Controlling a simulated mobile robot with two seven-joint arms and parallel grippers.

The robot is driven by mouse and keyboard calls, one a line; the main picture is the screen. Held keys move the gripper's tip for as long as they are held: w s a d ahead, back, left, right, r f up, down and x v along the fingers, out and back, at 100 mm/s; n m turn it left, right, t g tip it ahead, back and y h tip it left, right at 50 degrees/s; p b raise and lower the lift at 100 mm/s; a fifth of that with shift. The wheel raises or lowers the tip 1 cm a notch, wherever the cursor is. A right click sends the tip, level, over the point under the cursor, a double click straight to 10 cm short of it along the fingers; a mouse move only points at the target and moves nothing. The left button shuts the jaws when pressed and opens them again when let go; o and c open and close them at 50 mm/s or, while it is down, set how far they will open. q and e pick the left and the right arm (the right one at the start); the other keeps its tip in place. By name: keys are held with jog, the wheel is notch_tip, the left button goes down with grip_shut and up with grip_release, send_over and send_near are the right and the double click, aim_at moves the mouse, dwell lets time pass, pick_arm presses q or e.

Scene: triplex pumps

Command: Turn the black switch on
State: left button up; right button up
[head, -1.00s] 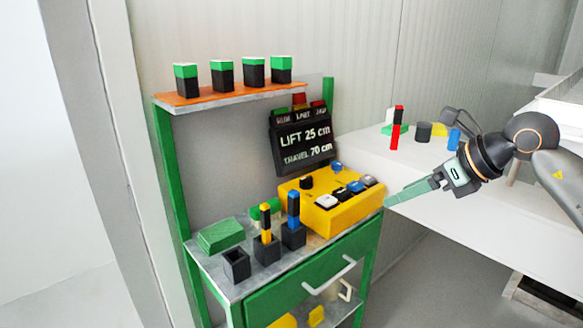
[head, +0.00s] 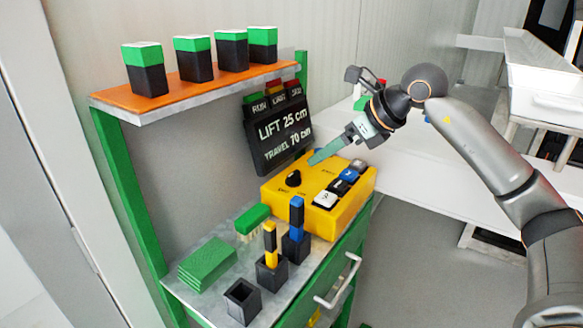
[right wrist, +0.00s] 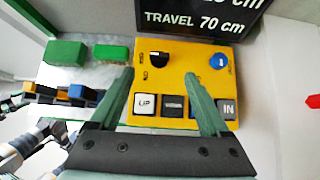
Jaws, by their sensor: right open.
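The black switch (head: 293,178) is a round knob on the left part of the yellow control box (head: 335,222). In the right wrist view the knob (right wrist: 159,58) lies just beyond the fingertips, centred between them. My right gripper (head: 313,160) reaches in from the right, above the box and apart from the knob. In the right wrist view its two green fingers (right wrist: 160,75) are spread with nothing between them.
Push buttons (head: 325,199) and a blue knob (right wrist: 219,61) share the box. A black sign (head: 278,132) stands behind it. Green blocks (head: 207,262) and black holders (head: 242,300) occupy the bench left of the box. An orange shelf (head: 215,82) with black-green blocks is above.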

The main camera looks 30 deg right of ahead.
aim_at(293, 173)
jog(key=x, duration=1)
jog(key=shift+w+f, duration=0.1)
jog(key=shift+f, duration=0.1)
grip_shut()
